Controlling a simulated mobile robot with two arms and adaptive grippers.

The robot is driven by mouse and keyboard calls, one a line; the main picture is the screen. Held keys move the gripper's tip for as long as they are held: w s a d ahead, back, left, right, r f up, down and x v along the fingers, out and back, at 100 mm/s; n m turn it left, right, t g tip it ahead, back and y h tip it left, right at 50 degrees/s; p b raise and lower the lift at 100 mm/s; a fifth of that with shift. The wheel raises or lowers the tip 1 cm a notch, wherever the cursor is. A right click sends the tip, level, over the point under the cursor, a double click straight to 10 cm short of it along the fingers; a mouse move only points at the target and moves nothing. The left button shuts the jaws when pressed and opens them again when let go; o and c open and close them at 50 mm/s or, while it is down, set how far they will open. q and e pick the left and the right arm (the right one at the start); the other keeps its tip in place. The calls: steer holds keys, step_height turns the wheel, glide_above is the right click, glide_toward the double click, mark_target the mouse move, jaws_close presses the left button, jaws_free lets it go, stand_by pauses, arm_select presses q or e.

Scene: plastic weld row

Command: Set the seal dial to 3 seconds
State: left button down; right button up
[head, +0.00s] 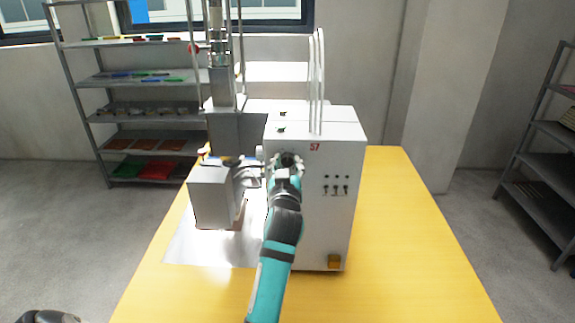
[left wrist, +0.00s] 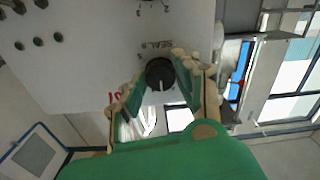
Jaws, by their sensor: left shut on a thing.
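The white welding machine (head: 313,220) stands on the yellow table, its front panel facing me. The black seal dial (left wrist: 159,72) shows in the left wrist view beside the printed word SEAL. A short white mark on the dial points down in that picture; the scale numbers are too small or hidden to read. My left gripper (left wrist: 157,80) has its fingers on both sides of the dial and is shut on it. In the head view my left gripper (head: 286,168) is at the panel's upper left and mostly hides the dial.
The grey press head (head: 210,195) stands close left of my gripper, above a shiny metal plate (head: 185,250). Several small switches (head: 337,185) sit right of the dial. The table's right side (head: 410,250) is clear. Shelves (head: 140,115) stand behind.

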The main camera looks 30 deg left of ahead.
arm_select(q)
steer(key=m+p, duration=0.1)
steer(key=m, duration=0.1)
steer(key=shift+m, duration=0.3)
steer(key=shift+a+m+p, duration=0.1)
steer(key=shift+m+p, duration=0.3)
steer(key=shift+m, duration=0.8)
arm_select(e)
steer(key=shift+a+r, duration=0.3)
steer(key=shift+r, duration=0.25)
steer(key=shift+a+r, duration=0.3)
steer(key=shift+r, duration=0.2)
steer(key=shift+d, duration=0.2)
arm_select(q)
steer(key=c, duration=1)
jaws_free()
steer(key=shift+w+f, duration=0.1)
steer(key=shift+o, duration=0.2)
arm_select(e)
steer(key=shift+d, duration=0.2)
steer(key=shift+s, duration=0.1)
